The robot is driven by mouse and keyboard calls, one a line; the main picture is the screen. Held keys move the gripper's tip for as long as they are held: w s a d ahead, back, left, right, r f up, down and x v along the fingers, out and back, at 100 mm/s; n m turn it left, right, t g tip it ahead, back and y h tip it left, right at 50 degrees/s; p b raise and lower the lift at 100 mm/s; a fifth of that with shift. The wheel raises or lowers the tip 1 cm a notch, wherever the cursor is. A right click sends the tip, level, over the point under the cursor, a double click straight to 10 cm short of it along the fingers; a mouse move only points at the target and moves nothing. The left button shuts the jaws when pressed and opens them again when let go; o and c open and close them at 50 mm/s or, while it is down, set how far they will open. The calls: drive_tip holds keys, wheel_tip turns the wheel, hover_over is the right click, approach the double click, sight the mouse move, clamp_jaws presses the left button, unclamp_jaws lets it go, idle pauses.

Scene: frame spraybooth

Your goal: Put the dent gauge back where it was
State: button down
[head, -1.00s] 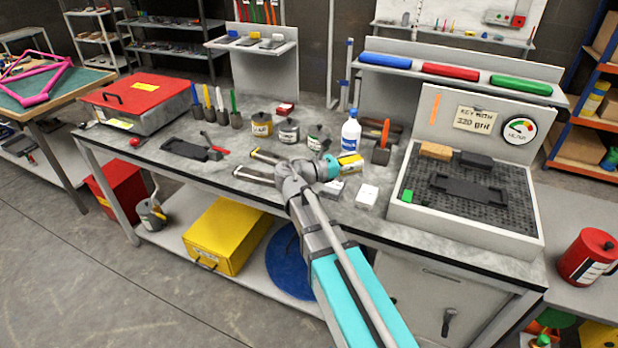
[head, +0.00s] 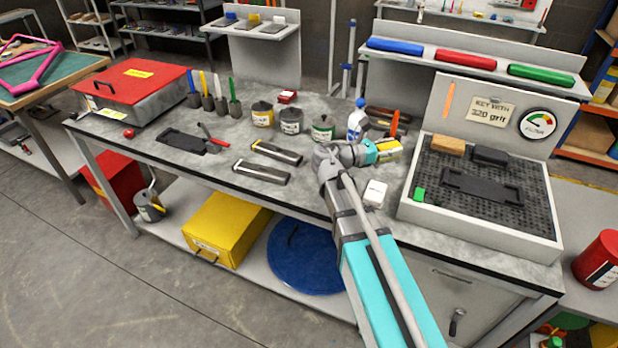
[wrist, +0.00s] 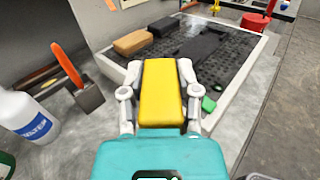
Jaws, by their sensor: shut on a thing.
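The grey tray (head: 480,236) on the right holds a dark part (head: 482,190), a tan block (head: 447,145) and a green block (head: 420,194). A white bottle (head: 357,122), an orange-handled tool (head: 395,125) and a white box (head: 375,193) stand close to my gripper.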

drive_tip(key=a+f+n+t+y+b, duration=0.1)
drive_tip(key=a+n+t+y, duration=0.1)
drive_tip(key=a, duration=1.3)
drive_tip(key=a+f+n+t+y+b, duration=0.2)
drive_tip(key=a+n+t, duration=0.1)
drive_tip(key=a, duration=1.3)
drive_tip(key=shift+w+t, duration=0.35)
drive_tip(key=shift+t, duration=0.35)
drive_tip(key=shift+f, duration=0.1)
drive_tip(key=shift+w+d+f+b, duration=4.5)
drive_tip(key=shift+w+d+b, duration=0.05)
drive_tip(key=shift+w+d, duration=0.15)
